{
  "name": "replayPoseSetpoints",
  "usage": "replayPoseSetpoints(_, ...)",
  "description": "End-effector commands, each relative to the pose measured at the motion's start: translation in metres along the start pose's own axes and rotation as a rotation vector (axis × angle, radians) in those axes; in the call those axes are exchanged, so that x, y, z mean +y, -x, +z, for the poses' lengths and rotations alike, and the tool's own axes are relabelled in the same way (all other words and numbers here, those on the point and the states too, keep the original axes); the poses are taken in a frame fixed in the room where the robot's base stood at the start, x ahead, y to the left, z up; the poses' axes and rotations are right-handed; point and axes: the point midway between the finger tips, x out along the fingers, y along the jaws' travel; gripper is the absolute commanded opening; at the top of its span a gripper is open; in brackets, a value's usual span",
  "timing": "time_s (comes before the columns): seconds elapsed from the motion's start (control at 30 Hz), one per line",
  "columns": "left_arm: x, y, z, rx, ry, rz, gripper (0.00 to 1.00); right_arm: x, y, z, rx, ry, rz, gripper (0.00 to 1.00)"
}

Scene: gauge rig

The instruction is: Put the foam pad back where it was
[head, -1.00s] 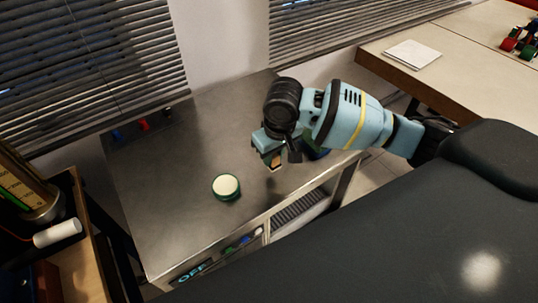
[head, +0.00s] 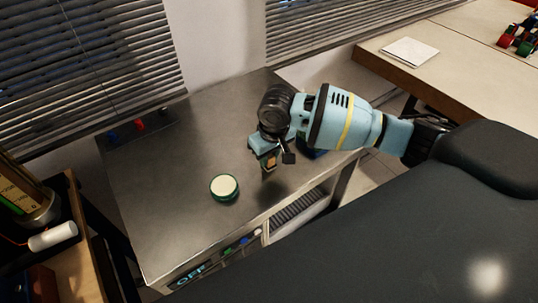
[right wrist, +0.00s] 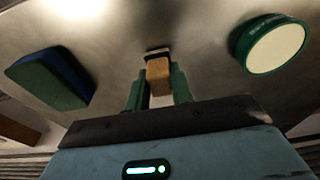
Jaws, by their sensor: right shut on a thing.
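My right gripper (head: 267,163) is over the metal bench (head: 190,235), shut on a small tan block. The tan block (right wrist: 158,76), with a dark end, shows between the green fingers in the right wrist view. I cannot tell for sure whether this block is the foam pad. A blue and green slab (right wrist: 50,80) lies left in the wrist view; in the head view (head: 316,153) my right arm hides most of it. A round green thing with a cream top (head: 224,187) stands left of the gripper, apart from it; it also shows in the wrist view (right wrist: 272,44). My left gripper is out of view.
Small blue and red parts (head: 139,124) sit along the bench's back left edge. A shelf (head: 60,262) with a white cylinder (head: 52,236) stands at the left. A pale table (head: 465,65) with a white sheet or pad (head: 410,51) is at the right. The bench's left half is mostly clear.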

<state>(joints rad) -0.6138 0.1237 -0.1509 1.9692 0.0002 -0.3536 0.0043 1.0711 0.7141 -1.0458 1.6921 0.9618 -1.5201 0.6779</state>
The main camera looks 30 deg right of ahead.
Motion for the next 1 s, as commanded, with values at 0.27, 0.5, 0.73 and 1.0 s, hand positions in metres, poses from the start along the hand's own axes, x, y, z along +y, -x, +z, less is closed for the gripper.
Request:
replayPoseSetpoints(0.27, -0.001, 0.0, -0.001, 0.001, -0.002, 0.0, 0.0, 0.0, -0.003, 0.001, 0.0, 0.0, 0.0, 0.37)
replayPoseSetpoints(0.5, 0.0, 0.0, -0.001, 0.001, -0.001, 0.0, 0.0, 0.0, -0.003, 0.001, 0.0, 0.0, 0.0, 0.45)
replayPoseSetpoints(0.73, 0.001, 0.0, -0.002, 0.004, 0.005, -0.001, 0.0, 0.0, 0.006, -0.001, 0.003, 0.0, 0.0, 0.45)
replayPoseSetpoints(1.0, 0.0, 0.002, -0.019, 0.035, 0.005, -0.005, 0.0, 0.0, 0.057, -0.002, 0.008, 0.0, 0.001, 0.45)
